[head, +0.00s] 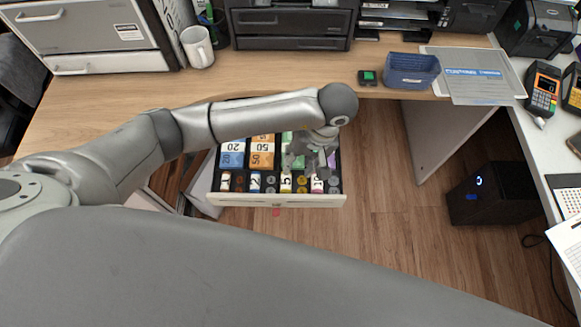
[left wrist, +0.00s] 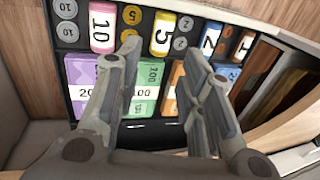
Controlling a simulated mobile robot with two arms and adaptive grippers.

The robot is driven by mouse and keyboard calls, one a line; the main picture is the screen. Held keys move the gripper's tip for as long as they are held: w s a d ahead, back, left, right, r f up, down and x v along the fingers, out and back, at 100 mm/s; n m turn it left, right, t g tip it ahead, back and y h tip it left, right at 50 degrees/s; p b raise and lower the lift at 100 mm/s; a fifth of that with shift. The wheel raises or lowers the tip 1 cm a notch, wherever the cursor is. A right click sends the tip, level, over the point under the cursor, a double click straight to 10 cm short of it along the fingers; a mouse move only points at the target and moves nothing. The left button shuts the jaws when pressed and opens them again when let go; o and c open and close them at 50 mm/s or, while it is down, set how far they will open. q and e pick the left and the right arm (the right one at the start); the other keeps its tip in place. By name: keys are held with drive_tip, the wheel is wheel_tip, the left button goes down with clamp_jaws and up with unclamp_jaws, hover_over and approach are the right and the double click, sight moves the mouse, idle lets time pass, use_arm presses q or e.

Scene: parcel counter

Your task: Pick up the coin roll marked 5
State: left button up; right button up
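The coin roll marked 5 (head: 286,183) is yellow with a white band and lies in a front compartment of the open cash drawer (head: 233,199). In the left wrist view the roll (left wrist: 162,34) shows whole, just beyond the gap between my fingertips. My left gripper (left wrist: 160,55) is open and empty, pointing down into the drawer. In the head view my left gripper (head: 306,152) is over the right half of the drawer, partly hiding the banknotes. I cannot tell its exact height over the roll. My right gripper is not in view.
Rolls marked 10 (left wrist: 102,31), 2 (left wrist: 211,38) and 1 (left wrist: 243,47) lie beside it, with loose coins between. Banknote stacks, such as the green 100 (left wrist: 147,85), fill the rear compartments. The wooden counter (head: 90,110) is behind; a blue tray (head: 411,71) stands on it.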

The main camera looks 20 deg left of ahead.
use_arm(q)
hover_over(287, 181)
drive_tip(key=d, duration=0.1)
wheel_tip(287, 181, down, 5)
drive_tip(key=shift+d+r, duration=0.1)
drive_tip(key=shift+d, duration=0.05)
drive_tip(key=p+x, duration=0.1)
drive_tip(key=x, duration=0.3)
drive_tip(key=shift+w, duration=0.15)
drive_tip(key=shift+f, duration=0.6)
drive_tip(key=shift+c, duration=0.4)
clamp_jaws()
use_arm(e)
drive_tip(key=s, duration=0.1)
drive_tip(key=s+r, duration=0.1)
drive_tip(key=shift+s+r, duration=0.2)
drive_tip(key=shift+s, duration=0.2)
